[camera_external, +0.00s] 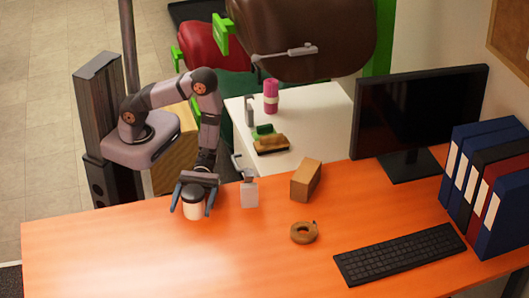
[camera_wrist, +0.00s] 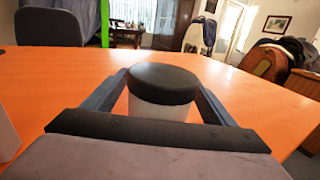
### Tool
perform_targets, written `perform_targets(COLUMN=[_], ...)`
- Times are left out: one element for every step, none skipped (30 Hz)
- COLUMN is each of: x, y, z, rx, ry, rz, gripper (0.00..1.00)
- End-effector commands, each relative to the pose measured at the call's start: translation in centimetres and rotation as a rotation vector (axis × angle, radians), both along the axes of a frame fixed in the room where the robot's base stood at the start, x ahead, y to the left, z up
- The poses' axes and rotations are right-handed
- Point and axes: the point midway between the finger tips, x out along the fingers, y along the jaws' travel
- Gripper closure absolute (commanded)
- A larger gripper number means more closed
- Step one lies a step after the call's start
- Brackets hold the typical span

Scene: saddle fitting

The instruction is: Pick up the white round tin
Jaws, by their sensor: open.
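The white round tin (camera_external: 194,205) has a black lid and stands upright on the orange desk (camera_external: 110,250), near its far edge at the left. In the wrist view the tin (camera_wrist: 160,110) is in the middle, its white side below the black lid. My gripper (camera_external: 193,213) is open, with one finger on each side of the tin. In the wrist view my gripper (camera_wrist: 165,95) shows both fingers flanking the tin. Whether either finger touches it cannot be told. The lower part of the tin is hidden by the gripper in the wrist view.
A small clear bottle (camera_external: 249,192) stands close to the right of my gripper. Farther right are a brown box (camera_external: 306,180), a brown tape roll (camera_external: 304,232), a keyboard (camera_external: 400,254), a monitor (camera_external: 420,110) and several binders (camera_external: 480,180). The desk's left front is clear.

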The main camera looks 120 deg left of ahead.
Motion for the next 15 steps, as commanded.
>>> perform_targets(x=[0.06,0.14,0.2,0.23,0.25,0.27,0.28,0.29,0.29,0.3,0.29,0.29,0.29,0.29,0.29], y=[-0.42,-0.56,-0.7,-0.78,-0.83,-0.87,-0.88,-0.87,-0.86,-0.85,-0.85,-0.84,-0.84,-0.84,-0.83], z=[0.05,0.04,0.02,0.01,0.0,-0.01,-0.02,-0.02,-0.03,-0.03,-0.03,-0.03,-0.03,-0.03,-0.03], rx=[0.0,0.0,0.0,0.0,0.0,0.0,0.0,0.0,0.0,0.0,0.0,0.0,0.0,0.0,0.0], ry=[0.0,0.0,0.0,0.0,-0.001,-0.001,-0.001,-0.001,-0.001,-0.001,-0.001,-0.001,-0.001,-0.001,-0.001], rz=[-0.003,-0.002,-0.001,-0.001,-0.001,0.0,0.0,0.0,0.0,0.0,0.0,0.0,0.0,0.0,0.0], gripper=[0.21,0.21,0.21,0.21,0.21,0.21,0.21,0.21,0.21,0.21,0.21,0.23,0.31,0.38,0.47])
